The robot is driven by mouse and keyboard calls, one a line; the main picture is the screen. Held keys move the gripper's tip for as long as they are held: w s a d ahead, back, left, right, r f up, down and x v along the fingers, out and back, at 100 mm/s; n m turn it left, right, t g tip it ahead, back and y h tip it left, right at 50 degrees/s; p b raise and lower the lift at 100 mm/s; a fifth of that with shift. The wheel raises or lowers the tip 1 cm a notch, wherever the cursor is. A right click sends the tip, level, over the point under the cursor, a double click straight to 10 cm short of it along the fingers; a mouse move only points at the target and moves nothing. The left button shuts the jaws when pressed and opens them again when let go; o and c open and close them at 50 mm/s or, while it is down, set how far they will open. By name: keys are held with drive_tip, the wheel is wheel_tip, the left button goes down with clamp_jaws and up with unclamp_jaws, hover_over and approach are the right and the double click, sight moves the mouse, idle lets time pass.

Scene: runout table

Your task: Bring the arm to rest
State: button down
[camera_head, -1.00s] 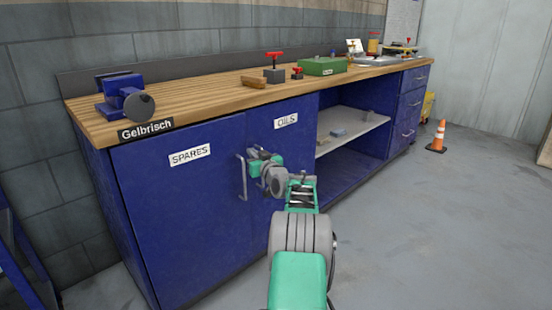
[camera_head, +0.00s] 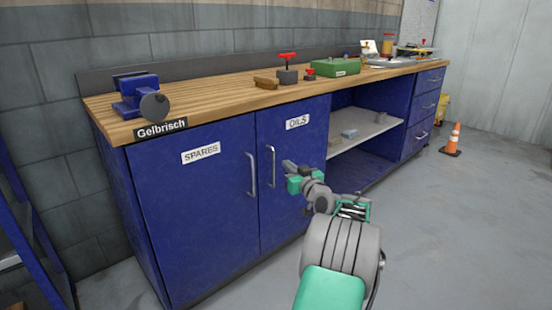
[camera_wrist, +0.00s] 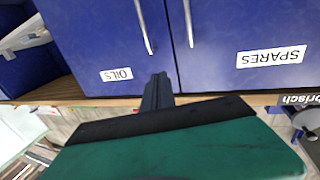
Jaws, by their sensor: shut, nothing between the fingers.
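My gripper (camera_head: 290,167) is shut and empty in the head view, in front of the OILS door (camera_head: 292,180) and to the right of its handle, apart from it. My arm reaches out from the lower right of the head view, bent at the wrist. Both cabinet doors are closed.
The blue workbench (camera_head: 200,215) has a wooden top with a blue vise (camera_head: 138,95), a green box (camera_head: 335,67) and red-handled tools (camera_head: 287,68). An open shelf (camera_head: 365,130) lies right of the doors. An orange cone (camera_head: 452,140) stands on clear floor at right.

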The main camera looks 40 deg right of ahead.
drive_tip(key=w+a+r+n+g+y+p, duration=0.15)
drive_tip(key=w+a+r+p, duration=0.25)
drive_tip(key=a+r+p, duration=0.45)
drive_tip(key=w+a+r+n+g+y+p, duration=0.1)
drive_tip(key=w+a+r+g+y+p, duration=0.3)
drive_tip(key=a, duration=0.7)
drive_tip(key=s+a+r+n+p, duration=0.1)
drive_tip(key=s+a+r+p, duration=0.1)
drive_tip(key=a+p, duration=0.3)
drive_tip(key=s+a+r+p, duration=0.1)
drive_tip(key=a+r+p, duration=0.15)
drive_tip(key=a, duration=0.55)
drive_tip(key=s+a+r+g+y+p, duration=0.1)
drive_tip(key=s+a+r+g+p, duration=0.35)
drive_tip(key=s+a+p, duration=0.55)
drive_tip(key=s+a+r+g+p, duration=0.2)
drive_tip(key=s+a+p, duration=0.1)
drive_tip(key=s, duration=0.4)
drive_tip(key=s+a+r+g+p, duration=0.1)
drive_tip(key=s+a+r+p, duration=0.1)
drive_tip(key=s+a+p, duration=0.2)
drive_tip(key=s+a, duration=0.1)
drive_tip(key=s, duration=0.2)
drive_tip(key=shift+g, duration=0.4)
drive_tip(key=shift+n, duration=0.25)
